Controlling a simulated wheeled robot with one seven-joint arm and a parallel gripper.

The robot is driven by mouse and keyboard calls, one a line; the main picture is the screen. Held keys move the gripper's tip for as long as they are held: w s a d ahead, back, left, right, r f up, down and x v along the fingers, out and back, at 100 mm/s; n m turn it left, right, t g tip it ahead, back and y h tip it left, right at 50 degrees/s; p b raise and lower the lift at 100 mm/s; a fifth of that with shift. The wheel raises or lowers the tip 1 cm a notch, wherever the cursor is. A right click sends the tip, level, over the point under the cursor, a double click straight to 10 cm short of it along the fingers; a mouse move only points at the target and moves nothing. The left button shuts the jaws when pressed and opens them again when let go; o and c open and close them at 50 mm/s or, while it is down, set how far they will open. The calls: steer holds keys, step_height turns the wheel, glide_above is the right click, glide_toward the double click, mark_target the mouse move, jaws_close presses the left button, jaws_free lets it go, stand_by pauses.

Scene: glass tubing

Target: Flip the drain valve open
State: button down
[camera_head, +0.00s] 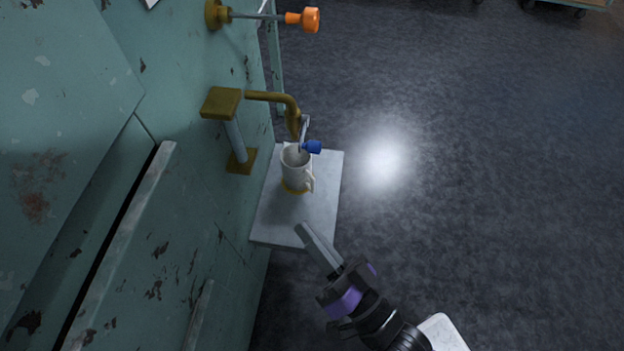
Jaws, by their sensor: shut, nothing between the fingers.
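A short lever with a blue knob (312,147) sits at the end of a brass spout (290,105), which comes out of the green wall unit; I take it for the drain valve. A white mug (296,167) with a yellowish base stands upright below the spout on a pale shelf (275,222). My gripper (302,229) is shut and empty. In the picture its fingertips are below the mug, over the shelf's near right part, apart from the blue knob. Their height above the shelf is hard to tell.
A second lever with an orange knob (303,19) sticks out from a brass fitting higher on the wall. The worn green wall unit (160,220) fills the left side. The dark floor (480,180) to the right is clear.

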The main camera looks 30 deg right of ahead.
steer(key=w+a+f+m+t+h+b, duration=0.4)
steer(key=w+f+m+h+b, duration=0.65)
steer(key=m, duration=1.05)
steer(key=d+f+m+g+h, duration=0.2)
steer(key=m+h, duration=0.3)
steer(key=m, duration=0.4)
steer(key=s+d+f+m+g+h, duration=0.1)
steer(key=d+f+m+g+h, duration=0.1)
steer(key=m, duration=0.7)
steer(key=d+f+h, duration=0.1)
steer(key=d+h, duration=0.1)
steer(key=h, duration=0.1)
steer(key=shift+s+d+f+g, duration=0.2)
steer(key=shift+s+d+g, duration=0.1)
steer(key=shift+d, duration=0.1)
steer(key=s+a+r+p+x, duration=0.1)
steer(key=r+x, duration=0.1)
steer(key=x, duration=1.1)
steer(key=shift+s, duration=0.2)
